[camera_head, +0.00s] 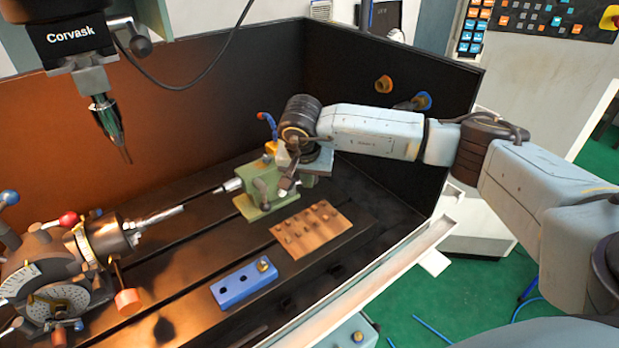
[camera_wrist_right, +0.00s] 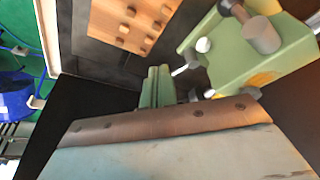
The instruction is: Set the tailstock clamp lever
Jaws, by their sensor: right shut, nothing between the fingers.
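The green tailstock (camera_head: 252,208) stands on the dark slotted table, its pointed centre (camera_head: 229,186) facing left toward the indexing chuck (camera_head: 98,240). My right gripper (camera_head: 287,188) is at the tailstock's right part, pointing down, shut and empty. Whether it touches the tailstock cannot be told. A grey lever (camera_head: 262,190) shows on the tailstock's near face, left of the gripper. In the right wrist view, the green tailstock body (camera_wrist_right: 225,65) is at upper right, with a grey cylindrical knob (camera_wrist_right: 262,35) on it. My gripper's body hides the lower part of that view. My left gripper is not in view.
A wooden block with pegs (camera_head: 311,229) and a blue block with holes (camera_head: 244,285) lie in front of the tailstock. A blue-tipped hose (camera_head: 267,121) rises behind it. The spindle head (camera_head: 75,40) hangs at upper left. Dark enclosure walls stand behind and right.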

